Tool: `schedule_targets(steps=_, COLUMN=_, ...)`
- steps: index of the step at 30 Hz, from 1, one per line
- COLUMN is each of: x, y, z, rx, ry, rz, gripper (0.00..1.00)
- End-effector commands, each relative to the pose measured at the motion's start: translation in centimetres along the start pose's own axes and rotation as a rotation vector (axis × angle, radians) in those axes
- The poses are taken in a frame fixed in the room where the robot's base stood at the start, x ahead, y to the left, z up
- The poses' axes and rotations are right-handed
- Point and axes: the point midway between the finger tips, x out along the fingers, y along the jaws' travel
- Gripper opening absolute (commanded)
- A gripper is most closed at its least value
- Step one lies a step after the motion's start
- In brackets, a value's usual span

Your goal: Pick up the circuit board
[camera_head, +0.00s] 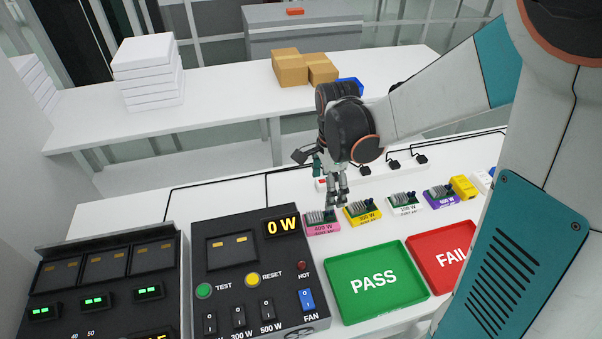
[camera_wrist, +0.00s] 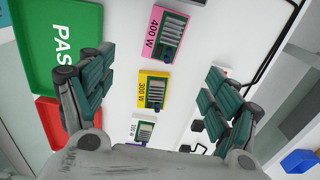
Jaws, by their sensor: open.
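Several circuit boards on coloured bases stand in a row on the white table. The pink 400 W board (camera_head: 322,226) is at the left end in the head view, and at the top of the wrist view (camera_wrist: 171,33). The yellow 300 W board (camera_head: 362,213) is beside it and lies between my fingers in the wrist view (camera_wrist: 154,90). A white-based board (camera_head: 404,204) and a purple-based board (camera_head: 441,196) follow to the right. My gripper (camera_head: 337,205) points down above the row, near the pink and yellow boards. In the wrist view its fingers (camera_wrist: 160,93) are spread and empty.
A green PASS tray (camera_head: 400,305) and a red FAIL tray (camera_head: 436,245) lie in front of the boards. A black test panel (camera_head: 215,285) reads 0 W. A power strip (camera_head: 380,173) with black plugs and cables runs behind. Cardboard boxes (camera_head: 290,68) stand on the rear table.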

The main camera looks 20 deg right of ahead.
Motion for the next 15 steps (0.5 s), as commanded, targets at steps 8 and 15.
schedule_targets(steps=8, x=3.0, y=-0.3, z=0.0, rx=0.055, ry=0.0, rz=0.02, gripper=0.82)
schedule_targets(steps=15, x=7.5, y=-0.2, z=0.0, rx=0.053, ry=0.0, rz=0.019, gripper=0.82)
